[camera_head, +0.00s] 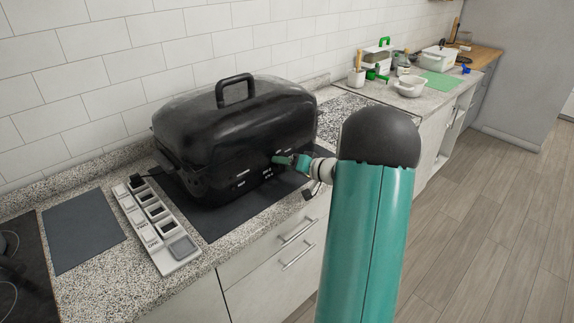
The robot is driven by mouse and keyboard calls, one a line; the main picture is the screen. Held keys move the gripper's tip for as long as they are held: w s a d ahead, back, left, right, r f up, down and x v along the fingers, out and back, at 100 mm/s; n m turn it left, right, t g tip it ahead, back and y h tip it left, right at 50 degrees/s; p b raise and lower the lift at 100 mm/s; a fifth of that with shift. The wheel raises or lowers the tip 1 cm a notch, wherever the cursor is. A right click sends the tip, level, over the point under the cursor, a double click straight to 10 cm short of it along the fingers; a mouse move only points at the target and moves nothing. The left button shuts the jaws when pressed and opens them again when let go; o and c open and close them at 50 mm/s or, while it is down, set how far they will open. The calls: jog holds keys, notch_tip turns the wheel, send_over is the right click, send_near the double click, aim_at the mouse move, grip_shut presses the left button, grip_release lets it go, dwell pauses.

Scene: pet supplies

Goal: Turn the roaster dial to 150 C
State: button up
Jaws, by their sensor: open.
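The black roaster (236,128) with its domed lid and top handle stands on a dark mat on the counter. Small white markings show on its front near the lower edge. My gripper (281,160) is at the front right of the roaster, its green fingers close to the front face by the markings. I cannot tell whether it touches the roaster. The dial is not clearly visible; the gripper may cover it, and its setting cannot be read.
A white power strip (158,228) lies left of the roaster, beside a dark grey mat (83,231) and a black cooktop (18,262). A white bowl (410,86) and other items stand on the far right counter. Drawer handles stick out below the counter.

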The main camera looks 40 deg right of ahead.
jog(key=shift+c, duration=0.2)
jog(key=c, duration=1)
jog(key=shift+o, duration=0.2)
